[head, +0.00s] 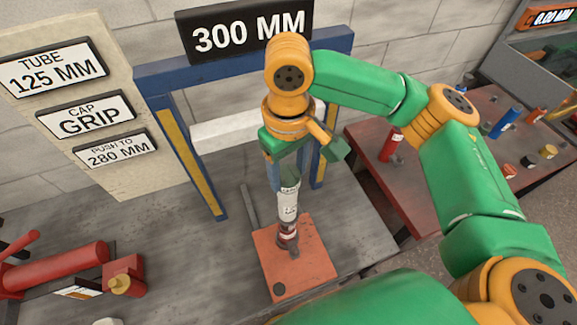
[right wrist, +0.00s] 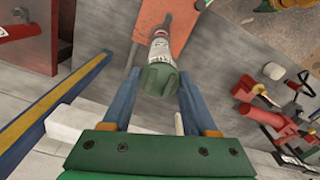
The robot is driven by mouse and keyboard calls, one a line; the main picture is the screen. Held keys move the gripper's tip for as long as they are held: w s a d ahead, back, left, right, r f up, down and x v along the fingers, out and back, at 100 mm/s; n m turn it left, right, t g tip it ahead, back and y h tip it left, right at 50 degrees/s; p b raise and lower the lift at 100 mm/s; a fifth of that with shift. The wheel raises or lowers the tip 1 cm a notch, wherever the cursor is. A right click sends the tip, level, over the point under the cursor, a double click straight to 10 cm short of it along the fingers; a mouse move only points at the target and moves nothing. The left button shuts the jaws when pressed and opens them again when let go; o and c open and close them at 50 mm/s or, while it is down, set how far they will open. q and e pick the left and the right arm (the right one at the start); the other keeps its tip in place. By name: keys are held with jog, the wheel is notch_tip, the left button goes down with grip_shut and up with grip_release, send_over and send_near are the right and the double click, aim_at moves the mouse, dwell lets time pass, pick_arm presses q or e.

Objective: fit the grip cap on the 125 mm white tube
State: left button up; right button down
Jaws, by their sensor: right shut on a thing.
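The white tube (head: 288,207) stands upright in a dark and red holder (head: 287,236) on an orange plate; it also shows in the right wrist view (right wrist: 160,47). The grey-green grip cap (right wrist: 159,79) is at the tube's upper end, in line with it; I cannot tell how far it is seated. It also shows in the head view (head: 289,184). My right gripper (right wrist: 158,77) is shut on the cap, one blue finger on each side, above the tube. My left gripper is not in view.
A blue frame (head: 160,72) with a "300 MM" sign and white crossbar stands close behind my right gripper. Signs on a board (head: 95,150) read tube 125 mm, cap grip, push to 280 mm. A red tool (head: 62,274) lies left. A red table (head: 440,165) holds coloured parts.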

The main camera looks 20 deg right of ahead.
aim_at(289, 176)
jog(key=shift+f, duration=0.85)
jog(key=shift+c, duration=0.5)
grip_release()
jog(key=shift+r+b, duration=0.35)
jog(key=shift+r, duration=0.05)
notch_tip(289, 176, up, 6)
jog(key=shift+r, duration=0.2)
